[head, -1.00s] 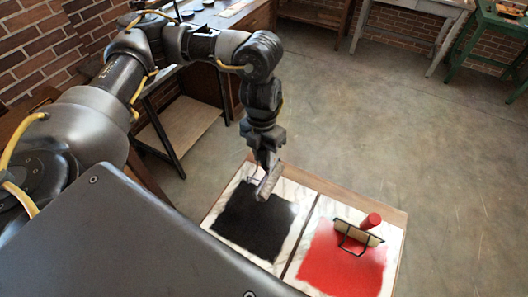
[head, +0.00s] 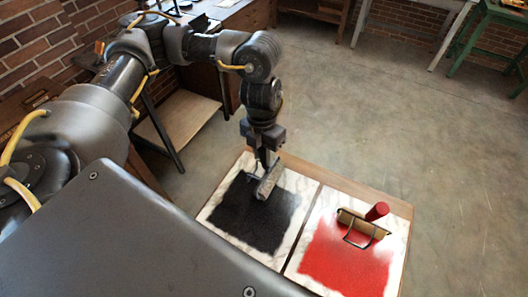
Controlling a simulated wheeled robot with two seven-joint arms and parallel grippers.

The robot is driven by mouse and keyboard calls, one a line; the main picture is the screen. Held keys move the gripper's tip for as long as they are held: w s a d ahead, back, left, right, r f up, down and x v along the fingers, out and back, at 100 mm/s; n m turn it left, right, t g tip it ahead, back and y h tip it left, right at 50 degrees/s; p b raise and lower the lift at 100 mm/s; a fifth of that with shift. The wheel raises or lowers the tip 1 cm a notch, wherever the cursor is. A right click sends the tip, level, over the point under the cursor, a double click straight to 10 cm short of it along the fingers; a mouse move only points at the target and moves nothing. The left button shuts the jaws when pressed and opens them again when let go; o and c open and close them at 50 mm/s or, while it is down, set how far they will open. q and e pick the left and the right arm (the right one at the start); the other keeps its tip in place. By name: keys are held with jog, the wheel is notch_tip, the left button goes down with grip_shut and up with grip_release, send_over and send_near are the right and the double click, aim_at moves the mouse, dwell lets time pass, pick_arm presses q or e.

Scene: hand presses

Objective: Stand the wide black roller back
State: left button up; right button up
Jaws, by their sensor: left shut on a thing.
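The wide black roller (head: 268,183) is at the upper right part of the black ink patch on the left marble slab (head: 217,214). My left gripper (head: 265,158) comes down from above and is shut on the roller; its fingers and the grip are small and partly hidden. The roller's cylinder looks grey in the light and lies slantwise. I cannot tell whether it touches the slab. My right gripper is not in view.
A second roller with a red handle (head: 377,211) rests on the red-inked right slab (head: 395,270). A wooden bench edge (head: 350,188) runs behind the slabs. Open concrete floor (head: 350,110) lies beyond. Tables stand along the brick walls.

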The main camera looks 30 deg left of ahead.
pick_arm(q)
jog(key=shift+f, duration=0.15)
dwell(0.7)
jog(key=o, duration=1)
jog(key=shift+o, duration=0.3)
jog(key=o, duration=0.3)
jog(key=shift+o, duration=0.2)
jog(key=shift+w+a+r+p, duration=0.15)
jog(key=shift+r+p, duration=1.1)
jog(key=shift+r, duration=0.25)
jog(key=shift+w+a+r+p, duration=0.1)
jog(key=shift+w+r+p, duration=0.1)
jog(key=shift+r+p, duration=1.2)
jog(key=shift+w+a+r+p, duration=0.15)
jog(key=shift+r+p, duration=1)
jog(key=shift+r, duration=0.45)
